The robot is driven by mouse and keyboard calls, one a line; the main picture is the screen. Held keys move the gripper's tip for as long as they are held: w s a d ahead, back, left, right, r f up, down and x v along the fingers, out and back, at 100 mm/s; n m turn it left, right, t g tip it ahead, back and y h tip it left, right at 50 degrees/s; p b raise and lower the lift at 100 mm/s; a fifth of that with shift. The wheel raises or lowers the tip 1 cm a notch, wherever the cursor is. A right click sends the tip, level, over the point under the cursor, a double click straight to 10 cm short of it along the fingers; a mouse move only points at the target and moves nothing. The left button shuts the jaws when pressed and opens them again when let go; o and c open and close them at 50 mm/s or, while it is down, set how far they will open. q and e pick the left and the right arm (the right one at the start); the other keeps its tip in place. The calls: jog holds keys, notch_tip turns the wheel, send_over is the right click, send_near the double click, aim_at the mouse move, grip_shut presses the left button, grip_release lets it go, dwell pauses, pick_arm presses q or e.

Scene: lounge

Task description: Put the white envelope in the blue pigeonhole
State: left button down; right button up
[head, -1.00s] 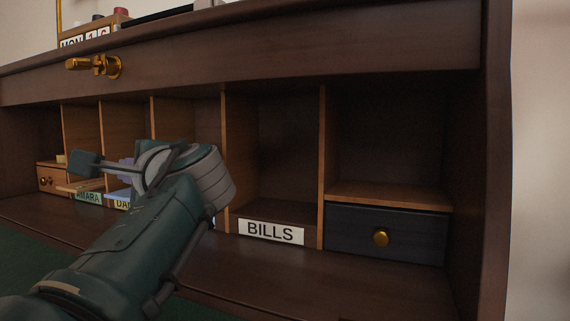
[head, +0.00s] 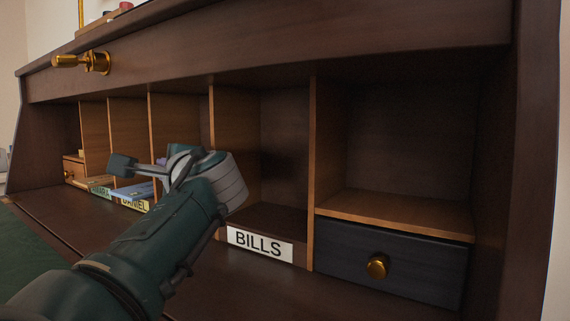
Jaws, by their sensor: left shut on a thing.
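My left gripper (head: 150,172) is in front of the desk's row of pigeonholes, left of the BILLS label. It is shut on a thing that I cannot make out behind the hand. No white envelope shows clearly anywhere. A pigeonhole with a blue floor or flat blue thing (head: 135,190) shows just below the gripper, above the DANIEL label (head: 135,204); the hand and forearm hide part of that area. I cannot tell whether the gripper is inside a pigeonhole or in front of it. My right gripper is not in view.
Upright wooden dividers (head: 312,165) separate the pigeonholes. The BILLS compartment (head: 285,150) looks empty, with its label (head: 260,243) at the front. A dark drawer (head: 390,262) with a brass knob is at the right. A small wooden drawer (head: 75,170) is at the far left.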

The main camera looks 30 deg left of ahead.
pick_arm(q)
jog(key=shift+a, duration=0.1)
jog(key=c, duration=0.7)
grip_release()
jog(key=shift+f, duration=0.15)
jog(key=shift+f+b, duration=0.7)
